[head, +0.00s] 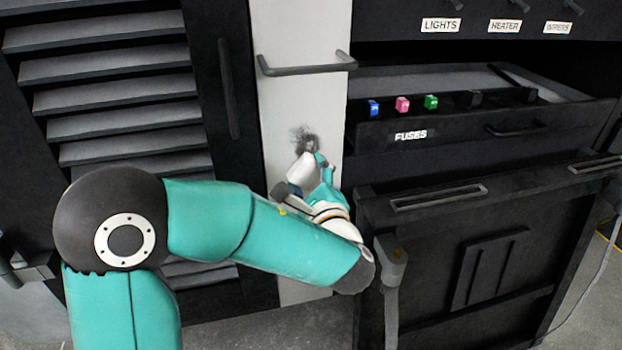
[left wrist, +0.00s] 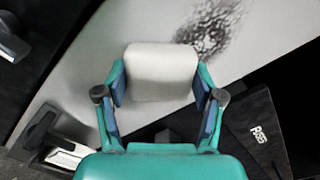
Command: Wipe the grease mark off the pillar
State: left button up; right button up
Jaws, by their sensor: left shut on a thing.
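The grease mark (head: 304,138) is a dark smudge on the white pillar (head: 302,105), below the pillar's handle. It also shows in the left wrist view (left wrist: 208,30), speckled and dark. My left gripper (head: 318,172) is shut on a white block-shaped wiper (left wrist: 162,70), held between its two fingers. The wiper is just below the mark in the head view and beside its lower left in the wrist view. I cannot tell whether the wiper touches the pillar. My right gripper is not in view.
A grey bar handle (head: 306,69) stands out from the pillar above the mark. Right of the pillar, an open fuse drawer (head: 460,130) holds coloured fuses, above a dark lowered panel (head: 480,260). A black louvred door (head: 110,90) is on the left.

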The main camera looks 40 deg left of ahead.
aim_at(309, 162)
pick_arm(q)
jog(key=shift+a+r, duration=0.1)
jog(key=shift+r, duration=0.05)
jog(key=shift+r+p, duration=2.7)
jog(key=shift+r, duration=2.2)
jog(key=shift+w+b, duration=0.1)
jog(key=shift+b, duration=0.3)
notch_tip(309, 162, down, 7)
jog(key=b, duration=0.7)
notch_tip(309, 162, down, 3)
jog(key=b, duration=0.3)
jog(key=shift+b, duration=0.35)
jog(key=shift+b+v, duration=0.35)
jog(key=shift+v, duration=2.65)
